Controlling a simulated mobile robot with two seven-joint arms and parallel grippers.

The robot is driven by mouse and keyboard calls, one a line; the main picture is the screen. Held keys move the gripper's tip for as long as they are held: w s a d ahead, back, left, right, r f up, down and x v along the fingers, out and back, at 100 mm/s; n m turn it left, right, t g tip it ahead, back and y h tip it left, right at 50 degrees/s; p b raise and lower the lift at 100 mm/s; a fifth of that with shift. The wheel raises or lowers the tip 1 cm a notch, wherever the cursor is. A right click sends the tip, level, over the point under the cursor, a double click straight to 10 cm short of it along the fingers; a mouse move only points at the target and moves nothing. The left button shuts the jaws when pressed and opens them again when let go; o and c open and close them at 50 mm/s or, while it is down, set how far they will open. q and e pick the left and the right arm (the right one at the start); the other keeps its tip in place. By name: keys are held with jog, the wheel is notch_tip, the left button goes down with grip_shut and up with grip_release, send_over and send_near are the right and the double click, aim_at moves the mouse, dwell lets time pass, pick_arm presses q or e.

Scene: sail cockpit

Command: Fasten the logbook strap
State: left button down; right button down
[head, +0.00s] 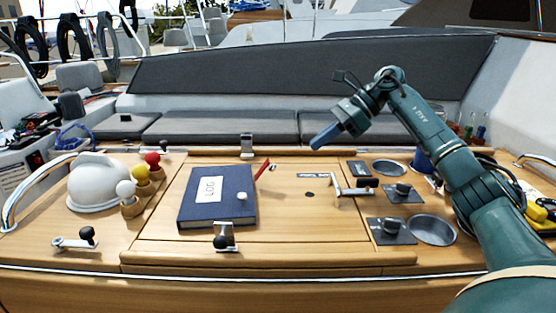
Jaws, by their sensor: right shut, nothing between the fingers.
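The dark blue logbook (199,208), with a white LOG label, lies slightly tilted on the wooden table left of centre. A small round white knob (242,196) shows on its cover near the right edge. I cannot make out a strap across the cover. My right gripper (318,142) is shut and empty, raised above the table's back edge, to the right of the logbook and apart from it. My left gripper is out of view.
A metal latch (247,146) stands behind the logbook and a black-knobbed one (224,238) in front. A red pencil (263,171) lies beside it. A white dome (97,187) and coloured balls stand left; crank handle (352,189), knobs and round wells (432,231) are right.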

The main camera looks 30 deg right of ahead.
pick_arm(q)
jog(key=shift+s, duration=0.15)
pick_arm(e)
jog(key=shift+s, duration=0.2)
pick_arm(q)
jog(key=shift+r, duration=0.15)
pick_arm(e)
jog(key=x, duration=1)
pick_arm(q)
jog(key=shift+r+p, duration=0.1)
jog(key=shift+p, duration=0.25)
pick_arm(e)
jog(key=shift+r, duration=0.15)
jog(key=shift+r, duration=0.15)
pick_arm(q)
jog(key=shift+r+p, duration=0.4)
jog(key=shift+p, duration=0.2)
pick_arm(e)
jog(key=shift+a+r+h, duration=0.1)
jog(key=shift+a+h, duration=0.05)
jog(key=shift+h, duration=0.25)
